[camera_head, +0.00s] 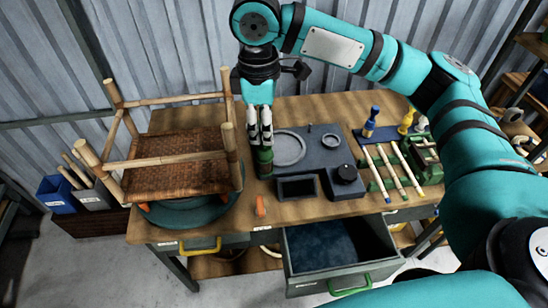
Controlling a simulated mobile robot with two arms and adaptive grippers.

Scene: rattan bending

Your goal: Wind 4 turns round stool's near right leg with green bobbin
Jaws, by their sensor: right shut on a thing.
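The stool stands with its woven seat (180,165) low and its pale legs pointing up, on a round dark green turntable (190,215). Its near right leg (229,140) rises at the seat's right corner and looks darker brown lower down. My right gripper (265,147) points down just right of that leg. It is shut on the green bobbin (265,162), which is upright at the fingertips, beside the leg and apart from it. Any strand between bobbin and leg is too small to make out. My left gripper is out of view.
A dark tray (318,165) with a round dish lies right of the bobbin. Blue (370,122) and yellow (406,120) bobbins stand behind several pale rods (397,165). An open drawer (340,272) juts out in front. An orange object (260,206) sits near the table edge.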

